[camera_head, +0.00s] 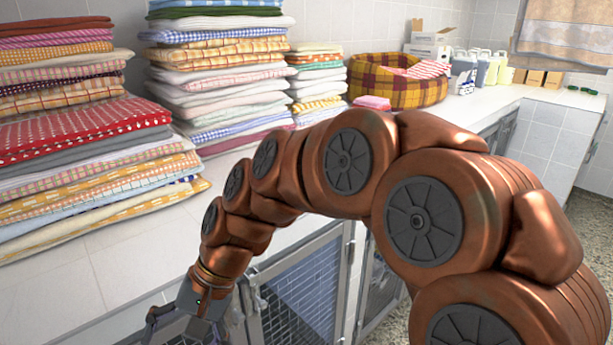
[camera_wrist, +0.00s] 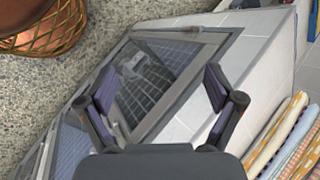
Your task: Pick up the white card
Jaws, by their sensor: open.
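My gripper (camera_wrist: 160,90) is open and empty in the wrist view, its two dark fingers spread wide in front of a kennel door (camera_wrist: 183,37). In the head view my gripper (camera_head: 190,328) is at the bottom left, in front of the counter and partly cut off by the frame edge. I cannot clearly make out a white card in either view. A small pale patch shows behind the kennel door's mesh in the wrist view, but I cannot tell what it is.
Tall stacks of folded towels (camera_head: 85,125) and (camera_head: 220,80) fill the counter (camera_head: 130,262). A plaid pet bed (camera_head: 398,85), bottles (camera_head: 463,75) and boxes stand farther along it. Kennel doors (camera_head: 300,300) line the front below. A copper-coloured basket (camera_wrist: 45,30) is on the speckled floor.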

